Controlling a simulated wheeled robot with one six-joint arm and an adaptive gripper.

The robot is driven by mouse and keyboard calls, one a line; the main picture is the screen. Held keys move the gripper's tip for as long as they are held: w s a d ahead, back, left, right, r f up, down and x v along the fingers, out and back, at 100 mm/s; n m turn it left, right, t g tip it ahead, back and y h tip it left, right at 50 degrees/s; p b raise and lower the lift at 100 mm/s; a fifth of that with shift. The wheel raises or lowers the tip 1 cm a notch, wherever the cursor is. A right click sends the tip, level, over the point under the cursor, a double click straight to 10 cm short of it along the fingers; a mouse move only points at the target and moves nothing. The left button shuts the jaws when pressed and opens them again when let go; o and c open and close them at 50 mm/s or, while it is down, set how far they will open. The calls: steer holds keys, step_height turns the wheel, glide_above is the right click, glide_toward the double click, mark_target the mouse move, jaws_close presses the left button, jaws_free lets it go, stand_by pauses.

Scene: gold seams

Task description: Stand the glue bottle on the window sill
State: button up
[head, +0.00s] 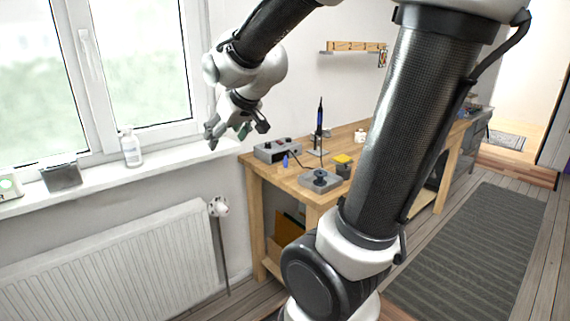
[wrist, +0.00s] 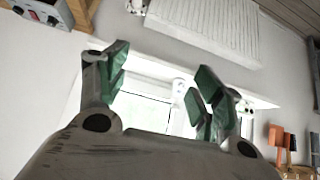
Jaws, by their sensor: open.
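A clear bottle with a whitish label, which looks like the glue bottle (head: 131,148), stands upright on the window sill (head: 178,156). Its label is too small to read. My gripper (head: 234,132) is open and empty, above the sill's right end, to the right of the bottle and apart from it. In the wrist view, my open green-padded fingers (wrist: 160,68) frame the sill (wrist: 150,66) upside down. A pale upright shape between them, likely the bottle (wrist: 178,88), is farther off.
A dark box (head: 62,174) and a small pale device (head: 9,187) stand left on the sill. A radiator (head: 140,262) hangs below. The wooden workbench (head: 335,138) carries a grey control box (head: 277,150), a soldering iron stand and other tools. The sill right of the bottle is clear.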

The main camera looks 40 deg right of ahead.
steer(key=s+d+f+g, duration=0.1)
steer(key=s+g, duration=0.3)
steer(key=s, duration=1.7)
steer(key=shift+d+f+m, duration=0.25)
steer(key=shift+d+m, duration=0.15)
steer(key=shift+d, duration=0.15)
steer(key=shift+c, duration=0.2)
